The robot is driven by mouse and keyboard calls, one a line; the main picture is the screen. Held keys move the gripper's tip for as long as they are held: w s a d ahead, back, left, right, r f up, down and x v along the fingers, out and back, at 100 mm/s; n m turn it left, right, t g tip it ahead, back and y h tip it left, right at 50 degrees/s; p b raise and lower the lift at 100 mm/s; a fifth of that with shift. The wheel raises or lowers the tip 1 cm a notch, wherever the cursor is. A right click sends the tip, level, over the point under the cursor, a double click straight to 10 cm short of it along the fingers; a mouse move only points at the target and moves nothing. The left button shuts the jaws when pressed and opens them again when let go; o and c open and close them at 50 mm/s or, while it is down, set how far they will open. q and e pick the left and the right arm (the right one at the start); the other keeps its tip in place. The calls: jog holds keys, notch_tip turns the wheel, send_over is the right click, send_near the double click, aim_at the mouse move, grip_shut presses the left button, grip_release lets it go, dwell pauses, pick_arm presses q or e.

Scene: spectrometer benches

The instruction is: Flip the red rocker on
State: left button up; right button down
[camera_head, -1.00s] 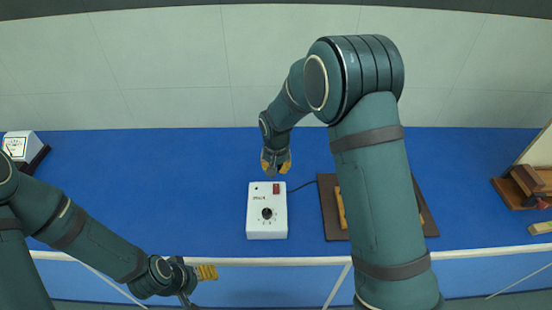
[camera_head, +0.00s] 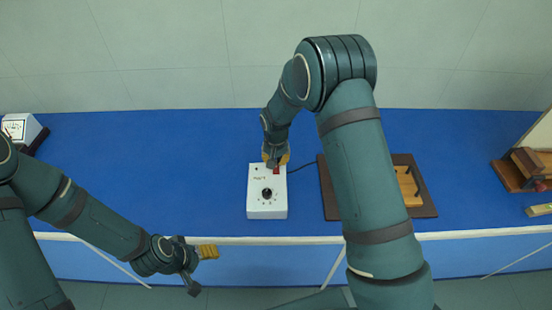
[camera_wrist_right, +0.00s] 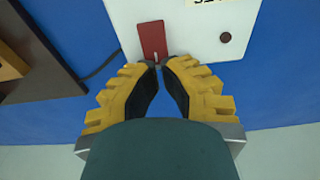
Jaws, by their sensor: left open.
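A white box (camera_head: 254,198) stands on the blue bench, with a black knob (camera_head: 267,193) and a red rocker (camera_head: 276,171) near its back edge. In the right wrist view the red rocker (camera_wrist_right: 152,40) shows close up. My right gripper (camera_head: 276,162) is at the box's back edge. Its yellow fingertips (camera_wrist_right: 160,63) are together and empty, right beside the rocker's end; I cannot tell if they touch it. My left gripper (camera_head: 203,268) is open and empty, off the bench's front edge, left of the box.
A brown tray (camera_head: 330,205) with a wooden piece (camera_head: 408,188) lies right of the box, partly behind my right arm. A dark cable (camera_head: 303,166) runs from the box towards it. A white meter (camera_head: 20,128) stands far left. The bench (camera_head: 150,165) is clear between meter and box.

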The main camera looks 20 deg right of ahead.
jog(key=shift+w+f+g, duration=0.1)
jog(key=shift+f+g, duration=0.2)
jog(key=shift+f, duration=0.05)
jog(key=shift+d, duration=0.1)
jog(key=shift+r, duration=0.1)
jog(key=shift+r+p, duration=0.35)
jog(key=shift+r, duration=0.4)
jog(key=shift+r, duration=0.35)
jog(key=r, duration=0.1)
jog(key=r+p, duration=0.1)
jog(key=r, duration=0.1)
jog(key=r+p, duration=0.1)
jog(key=shift+w+r, duration=0.3)
jog(key=shift+w, duration=0.1)
notch_tip(320, 180, up, 9)
jog(key=w, duration=0.1)
jog(key=shift+d+f, duration=0.2)
jog(key=shift+d, duration=0.05)
